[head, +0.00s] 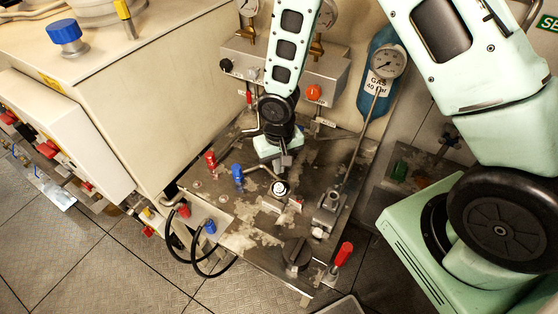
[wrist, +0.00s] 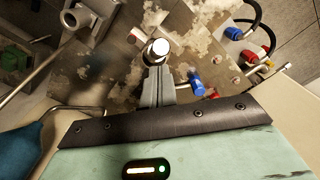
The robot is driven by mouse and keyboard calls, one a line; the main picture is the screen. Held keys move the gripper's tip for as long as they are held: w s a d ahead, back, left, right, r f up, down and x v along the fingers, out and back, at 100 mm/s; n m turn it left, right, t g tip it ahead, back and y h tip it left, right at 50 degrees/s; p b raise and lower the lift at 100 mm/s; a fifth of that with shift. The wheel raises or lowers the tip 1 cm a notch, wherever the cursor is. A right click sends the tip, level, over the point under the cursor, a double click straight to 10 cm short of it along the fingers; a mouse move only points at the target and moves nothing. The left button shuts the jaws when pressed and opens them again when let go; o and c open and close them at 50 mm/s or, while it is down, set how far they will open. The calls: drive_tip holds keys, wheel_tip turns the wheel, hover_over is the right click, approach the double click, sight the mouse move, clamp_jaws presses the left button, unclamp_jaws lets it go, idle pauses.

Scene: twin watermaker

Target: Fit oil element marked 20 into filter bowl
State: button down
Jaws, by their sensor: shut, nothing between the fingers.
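My gripper (head: 286,160) is shut and empty above the metal panel (head: 235,212). In the wrist view its closed fingers (wrist: 158,72) point at a small round fitting (wrist: 157,51) with a pale, shiny top and a dark rim. The same fitting (head: 279,188) shows just below the fingertips in the head view. I cannot tell whether the fingers touch it. No mark 20 is readable in either view. I cannot make out for certain which thing is the oil element or the filter bowl.
A blue-handled valve (head: 238,174) and a red-handled valve (head: 210,160) stand left of my gripper. A grey bracket (head: 327,205) and a red lever (head: 343,254) stand to the right. A gauge (head: 388,62) and a blue gas bottle (head: 375,98) are behind. Black hoses loop at the left edge.

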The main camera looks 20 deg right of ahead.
sight(279, 183)
drive_tip(key=shift+f+b, duration=1.55)
drive_tip(key=shift+f, duration=0.9)
drive_tip(key=shift+f, duration=0.25)
drive_tip(key=shift+r+p, duration=0.9)
drive_tip(key=shift+r, duration=0.65)
wheel_tip(279, 183, up, 17)
drive_tip(key=b, duration=0.2)
drive_tip(key=shift+b, duration=0.4)
